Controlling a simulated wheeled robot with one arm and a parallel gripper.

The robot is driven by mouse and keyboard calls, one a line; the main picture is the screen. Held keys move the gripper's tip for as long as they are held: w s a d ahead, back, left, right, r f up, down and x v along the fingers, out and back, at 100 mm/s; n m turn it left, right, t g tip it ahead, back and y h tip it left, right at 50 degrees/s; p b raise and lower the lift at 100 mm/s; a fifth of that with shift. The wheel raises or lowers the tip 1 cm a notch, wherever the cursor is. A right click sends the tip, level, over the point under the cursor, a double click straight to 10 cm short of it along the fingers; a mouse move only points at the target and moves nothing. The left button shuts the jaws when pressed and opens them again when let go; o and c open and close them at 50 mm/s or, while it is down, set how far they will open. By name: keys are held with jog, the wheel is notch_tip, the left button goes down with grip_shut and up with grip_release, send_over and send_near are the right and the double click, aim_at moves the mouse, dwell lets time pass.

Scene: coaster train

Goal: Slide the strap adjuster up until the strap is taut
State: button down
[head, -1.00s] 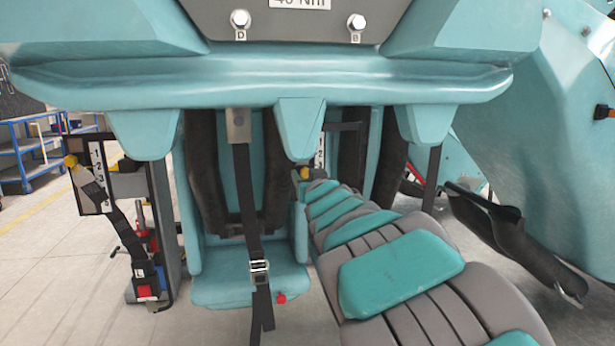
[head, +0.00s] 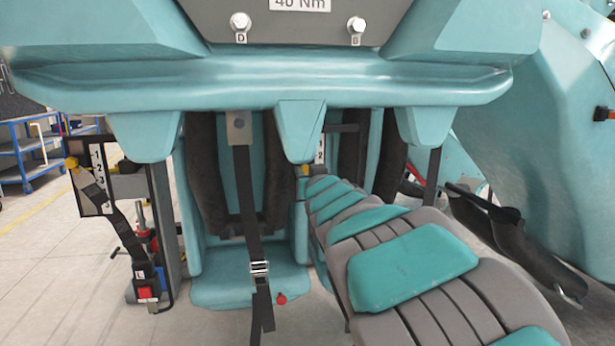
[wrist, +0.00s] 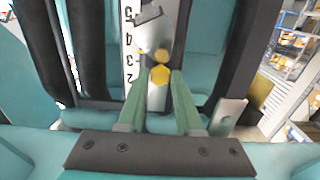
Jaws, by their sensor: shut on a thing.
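In the wrist view my gripper (wrist: 160,78) has its two green fingers closed on a yellow knob (wrist: 161,74), which I take to be the strap adjuster's handle. Another round yellow part (wrist: 162,55) shows just past the fingertips. Behind them is a white numbered scale (wrist: 129,42) with a grey metal piece (wrist: 151,27) across its upper part. In the head view the scale (head: 320,148) shows as a small strip at the end of my arm, and my gripper is hard to make out. I cannot tell how taut this adjuster's strap is.
A black strap (head: 247,190) with a metal buckle (head: 259,268) hangs in front of the left seat (head: 250,285). A similar unit with a yellow knob (head: 71,163), scale and strap stands at left. Teal bodywork (head: 260,85) overhangs the seats. Blue trolleys (head: 30,150) stand far left.

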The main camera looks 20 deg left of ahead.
jog(key=shift+r, duration=0.9)
jog(key=c, duration=0.6)
grip_release()
jog(key=v, duration=0.7)
jog(key=shift+s+d+b, duration=0.2)
jog(key=shift+s+b, duration=0.15)
jog(key=shift+b, duration=0.05)
jog(key=shift+f, duration=0.1)
